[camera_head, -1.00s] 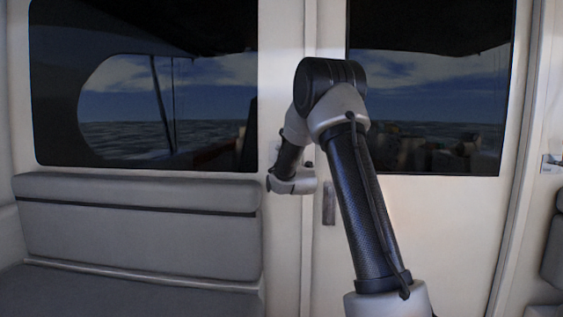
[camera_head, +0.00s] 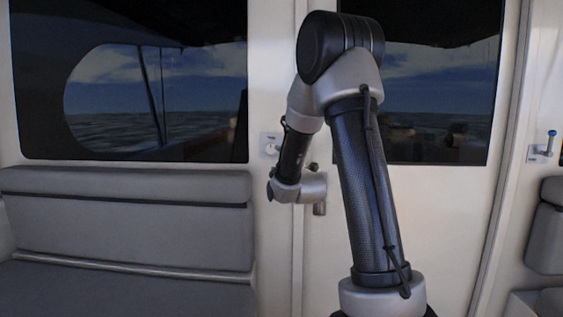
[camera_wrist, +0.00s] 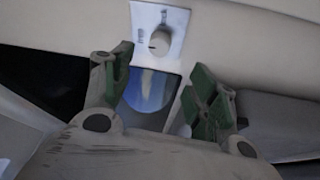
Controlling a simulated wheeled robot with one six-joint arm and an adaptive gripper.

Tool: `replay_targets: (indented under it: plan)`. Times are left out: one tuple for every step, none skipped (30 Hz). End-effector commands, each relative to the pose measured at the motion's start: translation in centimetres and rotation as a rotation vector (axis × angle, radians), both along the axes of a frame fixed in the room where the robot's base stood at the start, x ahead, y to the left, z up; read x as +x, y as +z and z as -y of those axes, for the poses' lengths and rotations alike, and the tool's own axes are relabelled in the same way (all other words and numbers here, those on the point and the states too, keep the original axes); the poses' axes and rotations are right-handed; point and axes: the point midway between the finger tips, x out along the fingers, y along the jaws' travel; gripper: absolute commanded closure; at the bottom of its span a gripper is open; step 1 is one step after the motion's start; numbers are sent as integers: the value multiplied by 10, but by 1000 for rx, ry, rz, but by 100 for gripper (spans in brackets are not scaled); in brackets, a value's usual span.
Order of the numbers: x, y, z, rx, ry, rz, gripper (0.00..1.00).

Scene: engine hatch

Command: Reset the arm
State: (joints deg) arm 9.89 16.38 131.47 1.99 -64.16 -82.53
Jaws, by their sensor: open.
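In the head view my arm rises in the middle, bends at the top and folds down to the left. My gripper cannot be made out there. A small white knob plate (camera_head: 270,145) is on the wall just left of my arm.
A grey bench (camera_head: 120,225) stands along the left wall under a dark window (camera_head: 215,100). A door (camera_head: 450,215) with a window is behind my arm, with its handle (camera_head: 320,208) just below my wrist.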

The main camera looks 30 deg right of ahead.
Motion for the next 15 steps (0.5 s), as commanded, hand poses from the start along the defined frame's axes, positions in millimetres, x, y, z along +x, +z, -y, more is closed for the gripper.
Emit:
replay_targets:
  plan:
    - [0, 0, 0, 0, 0, 0, 41]
    - [0, 0, 0, 0, 0, 0, 41]
    - [0, 0, 0, 0, 0, 0, 41]
    - [0, 0, 0, 0, 0, 0, 41]
    - [0, 0, 0, 0, 0, 0, 41]
    - [0, 0, 0, 0, 0, 0, 41]
    - [0, 0, 0, 0, 0, 0, 41]
    - [0, 0, 0, 0, 0, 0, 41]
    - [0, 0, 0, 0, 0, 0, 41]
    - [0, 0, 0, 0, 0, 0, 41]
    - [0, 0, 0, 0, 0, 0, 41]
    - [0, 0, 0, 1, 0, 0, 41]
    - [0, 0, 0, 4, 0, 1, 41]
    - [0, 0, 0, 13, 1, 3, 41]
    - [0, -1, 0, 39, 4, 2, 41]
